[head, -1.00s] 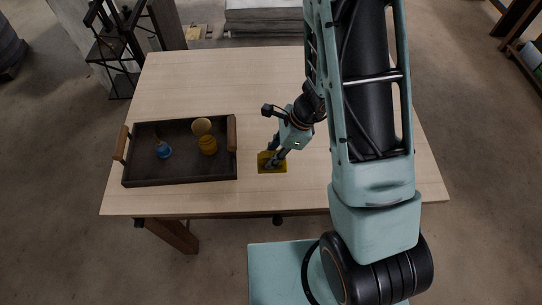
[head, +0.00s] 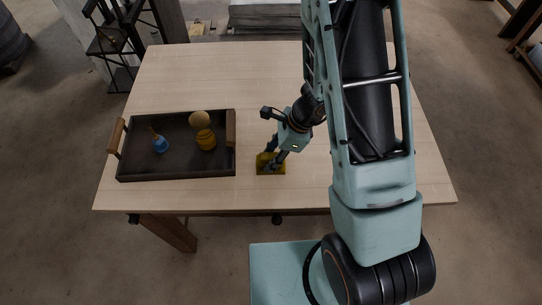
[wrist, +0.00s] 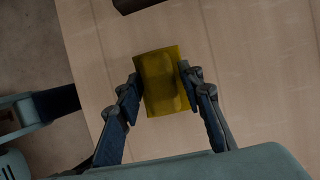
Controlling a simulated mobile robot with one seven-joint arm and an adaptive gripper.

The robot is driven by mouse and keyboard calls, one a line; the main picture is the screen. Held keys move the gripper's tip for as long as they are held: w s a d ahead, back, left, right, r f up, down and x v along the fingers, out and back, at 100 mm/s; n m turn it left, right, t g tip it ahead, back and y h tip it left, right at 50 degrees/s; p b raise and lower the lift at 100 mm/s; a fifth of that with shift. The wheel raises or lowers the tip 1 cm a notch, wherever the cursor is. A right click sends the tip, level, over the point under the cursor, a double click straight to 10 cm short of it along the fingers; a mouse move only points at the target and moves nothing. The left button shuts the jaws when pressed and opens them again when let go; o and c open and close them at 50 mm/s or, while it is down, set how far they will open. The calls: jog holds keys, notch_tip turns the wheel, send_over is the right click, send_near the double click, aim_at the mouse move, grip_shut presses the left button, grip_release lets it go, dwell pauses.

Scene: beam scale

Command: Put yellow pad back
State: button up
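The yellow pad (head: 263,169) is at the near side of the table, right of the dark tray, with my gripper (head: 271,163) at it. In the wrist view the pad (wrist: 162,82) lies between my two fingertips (wrist: 160,81), which press against its left and right edges. Its surface looks slightly curved. My gripper is shut on it. The pad appears at or just above the tabletop; the exact gap is hard to tell.
The wooden table (head: 200,75) is mostly clear. A dark piece (wrist: 134,4) shows at the wrist view's top edge.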

jog(key=shift+o, duration=0.4)
jog(key=shift+r, duration=0.25)
jog(key=p+v, duration=0.3)
jog(key=v, duration=0.9)
